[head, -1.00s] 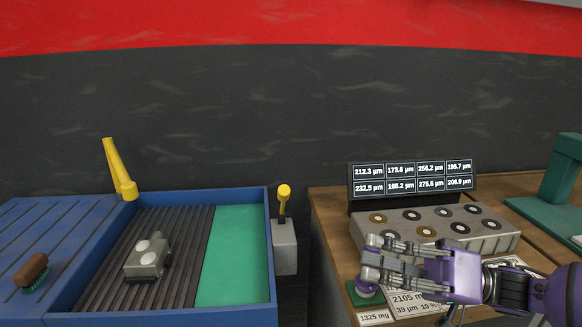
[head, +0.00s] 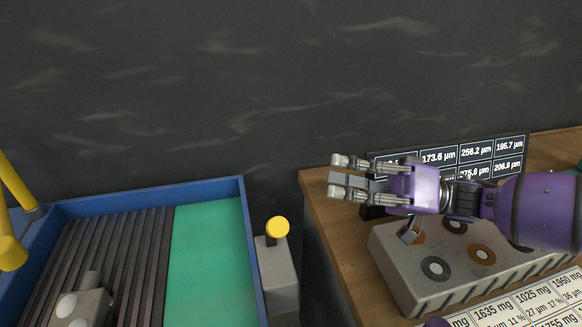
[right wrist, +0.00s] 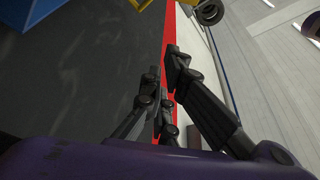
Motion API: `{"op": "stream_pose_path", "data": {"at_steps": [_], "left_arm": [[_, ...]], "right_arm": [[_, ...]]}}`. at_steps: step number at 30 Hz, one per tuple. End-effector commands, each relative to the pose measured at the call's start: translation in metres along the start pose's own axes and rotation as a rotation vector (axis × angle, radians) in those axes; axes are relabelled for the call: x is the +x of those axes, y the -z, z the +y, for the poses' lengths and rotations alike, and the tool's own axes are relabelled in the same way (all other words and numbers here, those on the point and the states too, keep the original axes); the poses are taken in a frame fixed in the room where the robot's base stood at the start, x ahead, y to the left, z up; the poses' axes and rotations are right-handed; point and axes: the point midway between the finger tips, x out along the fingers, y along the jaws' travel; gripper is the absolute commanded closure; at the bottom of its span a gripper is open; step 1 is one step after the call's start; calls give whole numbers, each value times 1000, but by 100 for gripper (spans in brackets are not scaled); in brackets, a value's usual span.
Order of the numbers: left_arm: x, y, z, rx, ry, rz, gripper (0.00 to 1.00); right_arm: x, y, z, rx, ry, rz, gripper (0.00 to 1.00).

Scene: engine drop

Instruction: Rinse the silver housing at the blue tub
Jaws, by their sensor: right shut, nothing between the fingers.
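The silver housing (head: 82,308), a grey block with pale round faces, sits on the dark slatted rack inside the blue tub (head: 150,195) at lower left; the picture's bottom edge cuts it off. A yellow spout (head: 12,220) stands at the tub's left side. My right gripper (head: 338,177) is shut and empty, above the wooden bench's left end, pointing left. It is well to the right of the tub and apart from the housing. Its dark fingers also show in the right wrist view (right wrist: 165,75). My left gripper is not in view.
A grey post with a yellow-knobbed lever (head: 277,227) stands between tub and bench (head: 325,215). A grey block with round sockets (head: 385,255) sits below my right arm, which partly hides the number display (head: 438,158). The tub's green section (head: 210,260) is clear.

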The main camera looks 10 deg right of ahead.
Motion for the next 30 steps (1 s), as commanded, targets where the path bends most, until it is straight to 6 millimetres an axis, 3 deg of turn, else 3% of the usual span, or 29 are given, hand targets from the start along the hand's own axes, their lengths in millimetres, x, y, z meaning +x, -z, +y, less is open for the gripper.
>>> {"op": "stream_pose_path", "data": {"at_steps": [5, 17, 24, 30], "left_arm": [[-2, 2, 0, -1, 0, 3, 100], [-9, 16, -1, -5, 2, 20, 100], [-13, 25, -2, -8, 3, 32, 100], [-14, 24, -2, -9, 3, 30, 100]], "right_arm": [[19, 1, -2, -1, 5, 0, 100], [103, 2, -4, -3, 8, 0, 100], [89, -30, -2, 1, 1, 0, 100], [86, -38, -1, -1, 2, -1, 100]]}}
